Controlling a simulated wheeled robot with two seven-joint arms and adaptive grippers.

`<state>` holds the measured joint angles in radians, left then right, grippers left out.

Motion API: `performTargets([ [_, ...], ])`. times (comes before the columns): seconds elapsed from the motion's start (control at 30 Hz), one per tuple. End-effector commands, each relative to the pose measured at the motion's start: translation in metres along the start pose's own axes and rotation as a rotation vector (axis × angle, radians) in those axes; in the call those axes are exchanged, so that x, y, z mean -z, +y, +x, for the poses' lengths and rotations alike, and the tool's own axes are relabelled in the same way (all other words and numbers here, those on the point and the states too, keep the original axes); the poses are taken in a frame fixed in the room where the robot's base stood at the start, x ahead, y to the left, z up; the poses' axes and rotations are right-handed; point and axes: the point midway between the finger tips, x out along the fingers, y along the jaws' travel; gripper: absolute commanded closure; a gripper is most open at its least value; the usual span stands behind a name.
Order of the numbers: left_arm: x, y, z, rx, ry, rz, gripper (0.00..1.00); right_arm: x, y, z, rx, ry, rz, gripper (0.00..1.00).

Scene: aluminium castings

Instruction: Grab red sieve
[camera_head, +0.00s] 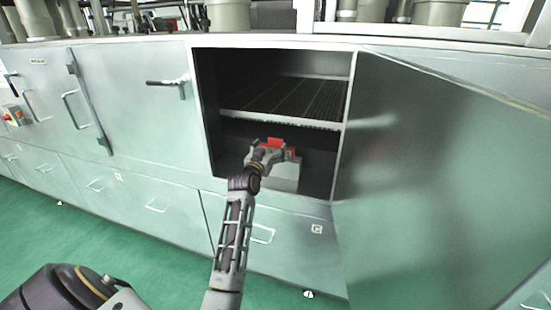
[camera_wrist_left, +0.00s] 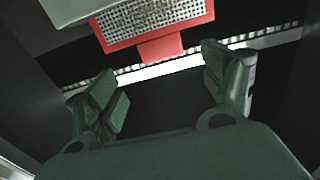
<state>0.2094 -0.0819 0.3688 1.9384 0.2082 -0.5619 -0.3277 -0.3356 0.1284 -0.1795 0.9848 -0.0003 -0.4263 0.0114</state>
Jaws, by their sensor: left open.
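The red sieve (camera_wrist_left: 150,22) has a red frame around a pale perforated mesh and a short red tab pointing toward my gripper in the left wrist view. In the head view the red sieve (camera_head: 273,143) shows as a small red patch inside the open cabinet, partly hidden by my gripper. My left gripper (camera_head: 268,154) reaches into the cabinet's lower compartment. In the left wrist view the left gripper (camera_wrist_left: 167,88) is open and empty, its fingers apart on either side of the tab's line, with the tab just beyond them. My right gripper is not in view.
A pale box-like block (camera_head: 286,176) sits in the lower compartment by the sieve. A dark ribbed shelf (camera_head: 285,97) with a metal front edge lies above. The open cabinet door (camera_head: 430,180) stands to the right. A closed door (camera_head: 130,105) is on the left.

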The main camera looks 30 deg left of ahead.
Motion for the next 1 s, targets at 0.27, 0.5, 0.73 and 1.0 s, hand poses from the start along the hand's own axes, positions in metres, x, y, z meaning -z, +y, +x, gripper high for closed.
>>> performTargets([
  [0.27,0.0,0.0,0.023,0.0,0.001,0.0,0.18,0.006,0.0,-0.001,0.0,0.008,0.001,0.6],
  [0.5,0.0,0.0,0.029,0.0,0.0,0.001,0.18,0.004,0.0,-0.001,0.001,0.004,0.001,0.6],
  [0.73,0.0,0.0,0.029,0.0,0.0,0.001,0.18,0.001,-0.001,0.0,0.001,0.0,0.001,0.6],
  [1.0,-0.001,-0.001,0.036,0.0,0.0,0.0,0.18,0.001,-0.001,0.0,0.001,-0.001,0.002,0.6],
])
